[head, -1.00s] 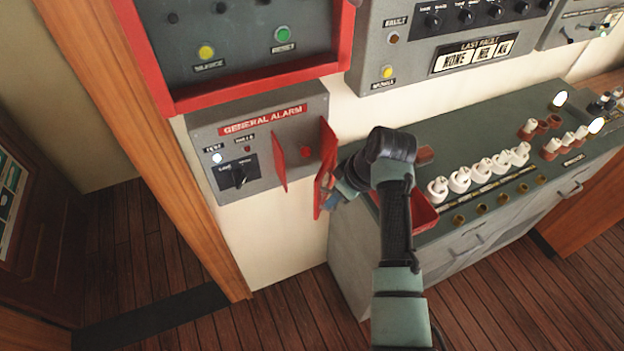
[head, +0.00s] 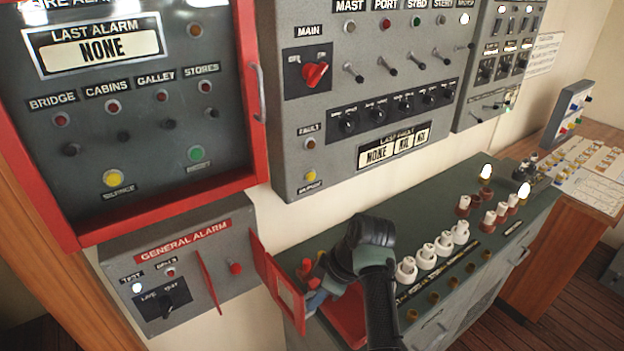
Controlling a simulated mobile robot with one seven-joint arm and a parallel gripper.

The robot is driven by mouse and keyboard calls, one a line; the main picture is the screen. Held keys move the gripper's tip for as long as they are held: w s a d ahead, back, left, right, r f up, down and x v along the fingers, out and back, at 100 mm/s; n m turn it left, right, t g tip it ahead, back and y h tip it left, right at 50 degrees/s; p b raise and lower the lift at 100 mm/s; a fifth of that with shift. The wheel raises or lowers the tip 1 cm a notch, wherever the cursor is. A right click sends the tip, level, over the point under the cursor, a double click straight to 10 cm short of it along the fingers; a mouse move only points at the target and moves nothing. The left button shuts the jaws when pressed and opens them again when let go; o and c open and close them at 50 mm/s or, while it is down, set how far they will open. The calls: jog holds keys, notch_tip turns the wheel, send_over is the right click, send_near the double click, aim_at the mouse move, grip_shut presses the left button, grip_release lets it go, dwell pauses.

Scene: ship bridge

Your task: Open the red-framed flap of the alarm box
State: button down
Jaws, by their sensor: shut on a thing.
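The alarm box (head: 120,262) is a grey box labelled GENERAL ALARM, at the lower left. Its red-framed flap (head: 268,271) stands swung out from the box's right side, with its face turned partly toward me. A red button (head: 235,268) shows uncovered on the box front, between the flap and a thin red plate (head: 209,284) that sticks out of the front. My gripper (head: 308,284) is shut on the free outer edge of the flap, coming from the right. The exact finger contact is partly hidden by the flap and the gripper itself.
A fire alarm panel (head: 62,222) with a red frame and a side handle hangs just above the box. A grey switch panel (head: 290,140) is to its right. A green-grey console (head: 458,185) with white-topped knobs and a red tray (head: 345,318) lies below and right, close to my arm.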

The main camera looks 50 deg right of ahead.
jog(key=shift+w+d+r+n+b, duration=0.3)
jog(key=shift+w+d+n, duration=0.05)
jog(key=shift+w+n, duration=0.15)
jog(key=c, duration=0.9)
grip_release()
jog(key=shift+w, duration=0.1)
jog(key=shift+a, duration=0.1)
jog(key=shift+s+p+v, duration=0.2)
jog(key=shift+p+v, duration=0.55)
jog(key=shift+v, duration=5.65)
